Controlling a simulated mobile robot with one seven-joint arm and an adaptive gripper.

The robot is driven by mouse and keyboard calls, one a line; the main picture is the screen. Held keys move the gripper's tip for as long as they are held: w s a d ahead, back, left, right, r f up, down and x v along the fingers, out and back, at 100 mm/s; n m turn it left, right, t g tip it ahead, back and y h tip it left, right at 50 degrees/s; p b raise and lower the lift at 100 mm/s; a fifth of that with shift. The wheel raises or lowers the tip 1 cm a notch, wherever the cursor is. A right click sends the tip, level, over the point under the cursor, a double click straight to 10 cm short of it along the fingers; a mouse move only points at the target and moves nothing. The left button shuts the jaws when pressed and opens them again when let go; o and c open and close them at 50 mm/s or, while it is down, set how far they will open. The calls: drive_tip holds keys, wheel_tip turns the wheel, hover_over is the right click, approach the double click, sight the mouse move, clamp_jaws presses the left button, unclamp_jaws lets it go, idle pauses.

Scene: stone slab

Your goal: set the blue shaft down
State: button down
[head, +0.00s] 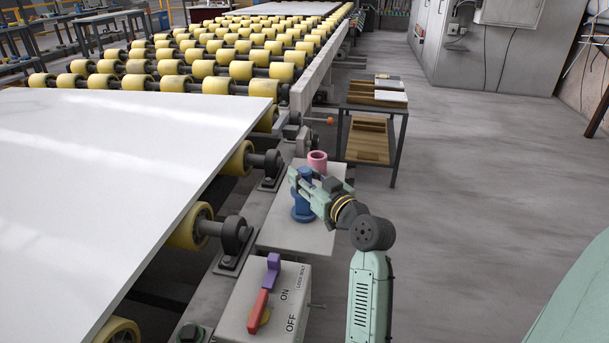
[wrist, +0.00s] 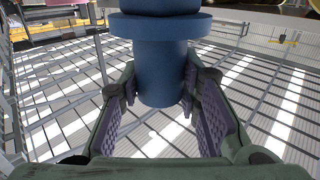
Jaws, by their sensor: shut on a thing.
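The blue shaft (head: 303,210) is upright at the grey plate (head: 330,240) in the head view, with a wide flange near its lower end. My gripper (head: 301,182) is shut on its upper part, coming in from the right. In the wrist view the blue shaft (wrist: 160,72) stands between both ridged finger pads of my gripper (wrist: 160,88), with the flange toward the top of the picture. I cannot tell whether its base touches the plate. A pink hollow cylinder (head: 317,160) stands just behind it on the plate.
A box with a red and purple lever (head: 264,290) stands in front of the plate. A white slab (head: 110,170) on yellow rollers lies to the left. A small table (head: 372,125) is behind right.

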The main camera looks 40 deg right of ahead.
drive_tip(key=shift+f, duration=0.2)
drive_tip(key=c, duration=1.2)
unclamp_jaws()
drive_tip(key=shift+r, duration=0.15)
drive_tip(key=s+b, duration=0.1)
drive_tip(key=s, duration=0.3)
drive_tip(key=s+b, duration=0.1)
drive_tip(key=s, duration=0.3)
drive_tip(key=s+a+b, duration=0.1)
drive_tip(key=s, duration=0.3)
